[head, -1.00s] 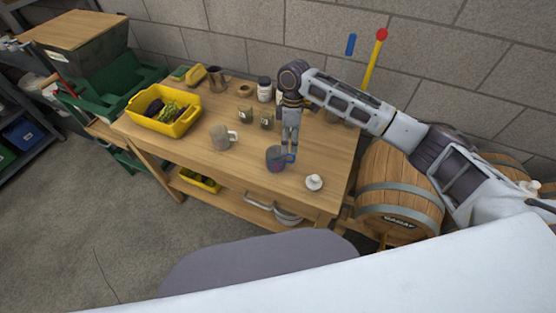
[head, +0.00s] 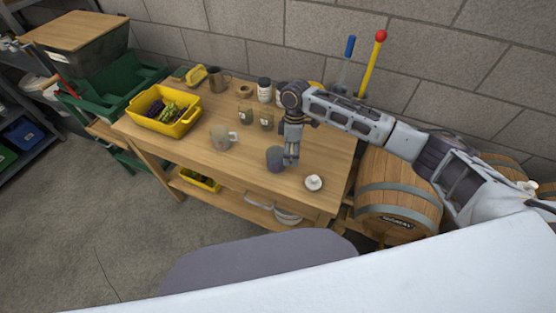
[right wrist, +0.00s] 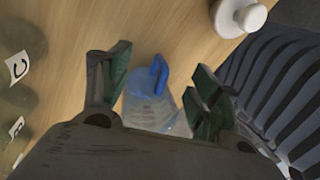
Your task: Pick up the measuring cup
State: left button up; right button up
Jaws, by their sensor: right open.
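The measuring cup (head: 275,158) stands upright on the wooden table near its front edge. In the head view it looks dark grey-blue, and my right gripper (head: 290,160) hides its handle side. In the right wrist view the measuring cup (right wrist: 150,110) is see-through with faint markings and a blue handle. It shows between the two fingers of my right gripper (right wrist: 158,88), which are spread apart with gaps on both sides. The gripper's body hides the cup's lower part in this view. My left gripper is not in view.
A white knobbed object (head: 314,183) stands just right of the cup. A grey mug (head: 222,138) stands to its left, with labelled jars (head: 267,120) behind. A yellow bin (head: 165,112) holds grapes. A barrel (head: 398,195) stands beyond the table's right end.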

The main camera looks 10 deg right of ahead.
jog(key=shift+s+f, duration=0.15)
jog(key=shift+f, duration=0.5)
jog(key=shift+c, duration=0.4)
grip_shut()
